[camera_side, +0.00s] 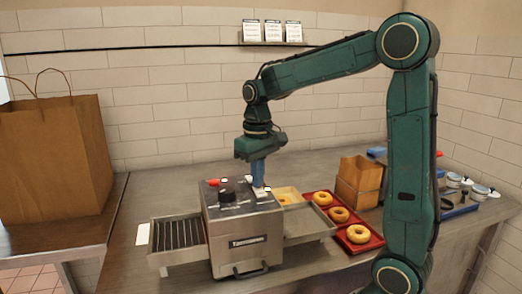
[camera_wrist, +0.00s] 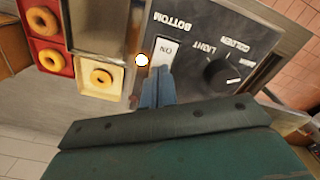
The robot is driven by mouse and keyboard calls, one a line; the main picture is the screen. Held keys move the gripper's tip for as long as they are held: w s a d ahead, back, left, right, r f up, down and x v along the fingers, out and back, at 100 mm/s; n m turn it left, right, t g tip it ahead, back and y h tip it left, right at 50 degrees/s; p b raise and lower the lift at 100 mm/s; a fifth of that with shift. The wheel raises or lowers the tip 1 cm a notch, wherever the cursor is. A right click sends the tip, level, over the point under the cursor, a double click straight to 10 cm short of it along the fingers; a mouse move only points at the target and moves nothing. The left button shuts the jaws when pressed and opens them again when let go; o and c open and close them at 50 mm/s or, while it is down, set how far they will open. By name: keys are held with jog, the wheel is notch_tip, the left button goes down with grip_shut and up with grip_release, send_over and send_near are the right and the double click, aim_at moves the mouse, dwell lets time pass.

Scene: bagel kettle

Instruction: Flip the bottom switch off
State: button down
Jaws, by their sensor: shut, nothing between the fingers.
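The kettle machine (camera_side: 240,225) is a grey metal box with a control panel (camera_wrist: 205,50) on top. The bottom switch (camera_wrist: 163,52) is a white rocker beside the word BOTTOM in the wrist view, and its visible face reads ON. A small glowing round lamp (camera_wrist: 142,60) sits next to it. My gripper (camera_side: 258,184) points down over the panel, its fingers shut and empty. In the wrist view the blue fingertips (camera_wrist: 160,75) are at the near end of the switch and hide part of it. I cannot tell whether they touch it.
A black dial (camera_wrist: 222,74) is right of the switch in the wrist view. A red tray (camera_side: 362,246) with bagels and a pale board (camera_wrist: 88,84) with one bagel lie beside the machine. A brown box (camera_side: 358,183) stands behind. A paper bag (camera_side: 50,160) is at left.

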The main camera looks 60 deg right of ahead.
aim_at(259, 189)
jog(key=shift+f, duration=0.3)
jog(key=shift+r, duration=0.15)
dwell(0.3)
jog(key=shift+r, duration=3.35)
jog(key=s+a+f+n+t, duration=0.1)
jog(key=s+a+f+t, duration=0.1)
jog(key=s+a, duration=0.3)
jog(key=s+a+f+n+t, duration=0.2)
jog(key=s+a, duration=0.3)
jog(key=s, duration=0.6)
jog(key=shift+t, duration=0.8)
